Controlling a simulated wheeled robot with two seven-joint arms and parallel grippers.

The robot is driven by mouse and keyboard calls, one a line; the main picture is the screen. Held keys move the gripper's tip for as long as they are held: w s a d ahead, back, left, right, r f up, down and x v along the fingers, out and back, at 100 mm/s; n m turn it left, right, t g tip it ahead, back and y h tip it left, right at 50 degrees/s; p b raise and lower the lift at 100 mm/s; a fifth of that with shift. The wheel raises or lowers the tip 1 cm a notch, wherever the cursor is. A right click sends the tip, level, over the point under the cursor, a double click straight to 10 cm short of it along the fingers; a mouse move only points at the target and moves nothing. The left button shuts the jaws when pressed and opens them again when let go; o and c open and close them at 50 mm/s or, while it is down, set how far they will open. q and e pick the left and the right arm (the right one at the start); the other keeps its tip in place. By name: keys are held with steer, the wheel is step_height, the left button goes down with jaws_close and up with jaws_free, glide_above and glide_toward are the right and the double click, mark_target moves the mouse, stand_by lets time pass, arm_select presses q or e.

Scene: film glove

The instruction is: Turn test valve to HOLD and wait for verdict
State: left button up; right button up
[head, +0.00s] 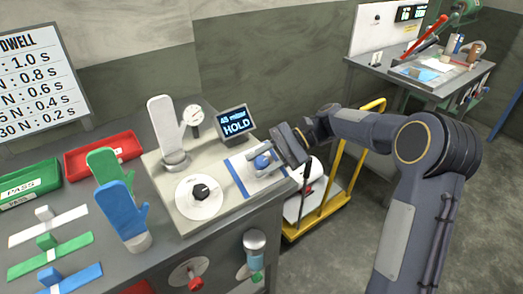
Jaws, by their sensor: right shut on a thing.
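The test station (225,200) is a pale panel box on the grey bench. Its small display (237,124) reads "45 mbar HOLD". A black knob (201,192) sits on a round white dial at the front. A white glove (164,128) stands upright on a mount beside a round gauge (194,119). My left gripper is not in view.
Green (103,165) and blue (123,212) gloves stand upright left of the station. A green PASS tray (30,182) and a red tray (103,151) lie behind. A yellow-railed cart (318,218) stands right of the bench. Coloured cross-shaped stands occupy the front left.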

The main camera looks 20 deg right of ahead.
steer(key=shift+n+g+h+p, duration=0.5)
steer(key=shift+n+g+p, duration=0.1)
steer(key=shift+n+p, duration=0.15)
steer(key=o, duration=1)
steer(key=shift+c, duration=0.2)
steer(key=v, duration=0.7)
steer(key=shift+w+d+r, duration=0.1)
steer(key=shift+d, duration=0.3)
steer(key=shift+r, duration=0.1)
